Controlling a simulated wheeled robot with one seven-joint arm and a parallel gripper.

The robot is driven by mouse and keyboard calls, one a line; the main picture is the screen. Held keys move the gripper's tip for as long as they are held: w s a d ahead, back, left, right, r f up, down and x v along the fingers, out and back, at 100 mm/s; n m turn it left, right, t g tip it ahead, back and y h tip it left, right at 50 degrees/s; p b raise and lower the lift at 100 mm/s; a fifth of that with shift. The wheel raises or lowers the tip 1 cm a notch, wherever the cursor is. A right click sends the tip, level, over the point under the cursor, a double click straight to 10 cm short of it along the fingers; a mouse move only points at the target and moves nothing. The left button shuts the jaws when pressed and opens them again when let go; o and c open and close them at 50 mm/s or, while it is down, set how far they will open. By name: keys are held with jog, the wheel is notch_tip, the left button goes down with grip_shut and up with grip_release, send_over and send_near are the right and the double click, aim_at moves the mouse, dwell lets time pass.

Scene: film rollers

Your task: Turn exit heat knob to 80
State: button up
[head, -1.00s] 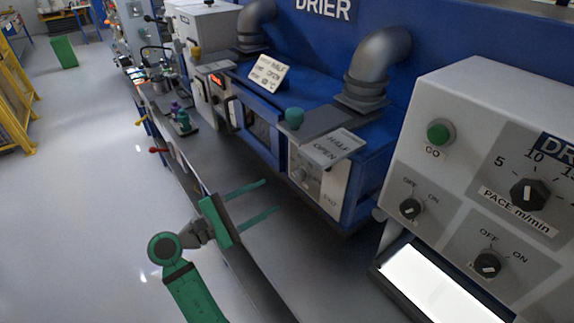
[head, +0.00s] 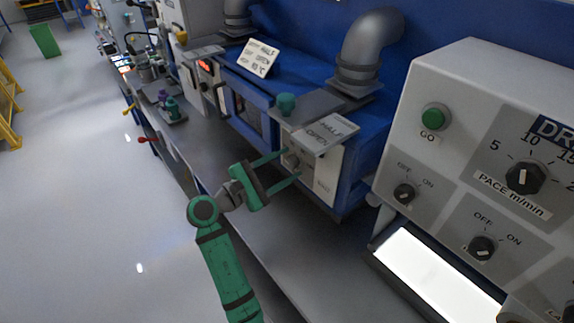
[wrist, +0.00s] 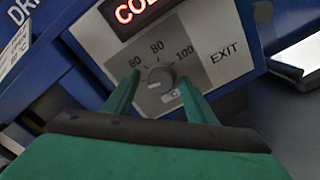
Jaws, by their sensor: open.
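The exit heat knob (wrist: 160,80) is a small grey round knob on a grey plate in the wrist view. Marks reading 60, 80 and 100 arc above it, and EXIT is printed to the right. I cannot tell surely which mark it points to. My gripper (wrist: 159,78) is open, with one green finger on each side of the knob. Whether the fingers touch it is unclear. In the head view my gripper (head: 290,164) reaches the white panel (head: 325,180) at the drier's end. There the fingers partly hide the knob.
A red-lit display (wrist: 135,14) above the knob begins with COL. A large control box (head: 470,150) stands at the right. The grey bench (head: 265,245) below is clear.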

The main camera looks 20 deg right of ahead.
jog(key=shift+d, duration=0.1)
jog(key=c, duration=1.1)
jog(key=shift+o, duration=0.3)
